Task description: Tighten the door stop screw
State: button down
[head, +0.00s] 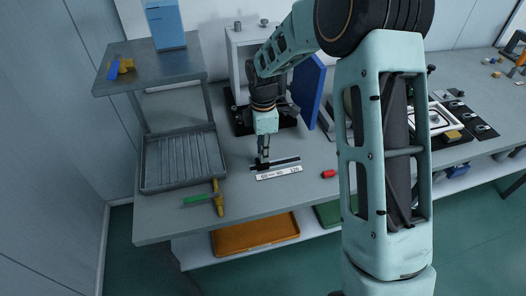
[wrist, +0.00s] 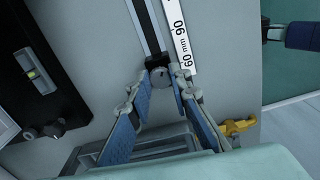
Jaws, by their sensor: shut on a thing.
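My gripper (head: 263,152) points down at the workbench, over a black slider block beside a white scale strip (head: 279,173) marked 60 mm, 90 and 120. In the wrist view the fingertips (wrist: 162,72) are closed on a small grey round screw head (wrist: 159,78) at the black block (wrist: 159,58). The block sits at the near end of a dark rail (wrist: 148,22), with the scale (wrist: 180,35) alongside. The screw is hidden by my fingers in the head view. A blue door panel (head: 312,92) stands open on a pale frame (head: 233,62) behind my arm.
A ribbed grey tray (head: 148,168) and a green-and-yellow clamp (head: 207,198) lie left of the gripper. A red cylinder (head: 328,174) lies to the right. A raised shelf (head: 120,80) holds a blue box (head: 166,25).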

jog(key=m+b, duration=0.1)
jog(key=m, duration=0.6)
jog(key=m+b, duration=0.1)
jog(key=m, duration=0.3)
jog(key=shift+s, duration=0.1)
jog(key=m, duration=0.4)
jog(key=shift+a+m, duration=0.1)
jog(key=shift+m, duration=0.2)
jog(key=m, duration=0.3)
jog(key=shift+m, duration=0.3)
jog(key=m, duration=0.3)
jog(key=shift+a+m, duration=0.1)
jog(key=shift+m, duration=0.2)
jog(key=m, duration=0.3)
jog(key=shift+m+p, duration=0.5)
jog(key=shift+m, duration=1.7)
